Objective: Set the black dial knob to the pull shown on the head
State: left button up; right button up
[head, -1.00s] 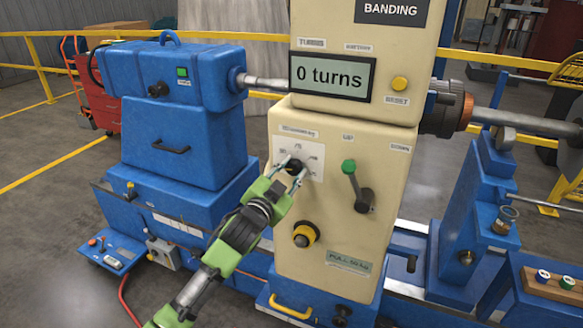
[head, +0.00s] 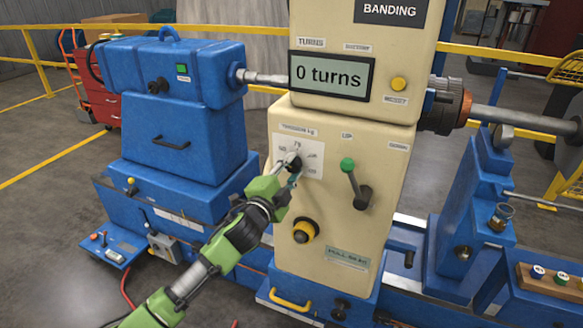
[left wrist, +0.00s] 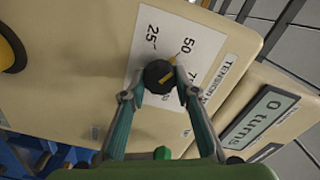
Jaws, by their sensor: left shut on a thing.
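The black dial knob (left wrist: 158,76) sits on a white scale plate (left wrist: 185,45) marked 25, 50 and 75, under a TENSION label. My left gripper (left wrist: 156,86) is shut on the knob, one finger on each side. The knob's light pointer mark appears to face the 50. In the head view my left gripper (head: 291,174) comes up from the lower left and largely hides the knob (head: 293,160). A plate low on the cream head (head: 347,257) reads PULL and what looks like 50 kg. My right gripper is not in view.
Blue machine housings flank the head.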

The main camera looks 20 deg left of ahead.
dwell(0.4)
pick_arm(q)
jog(key=o, duration=1.1)
jog(key=s, duration=1.2)
jog(key=shift+a, duration=0.25)
jog(key=shift+f, duration=0.15)
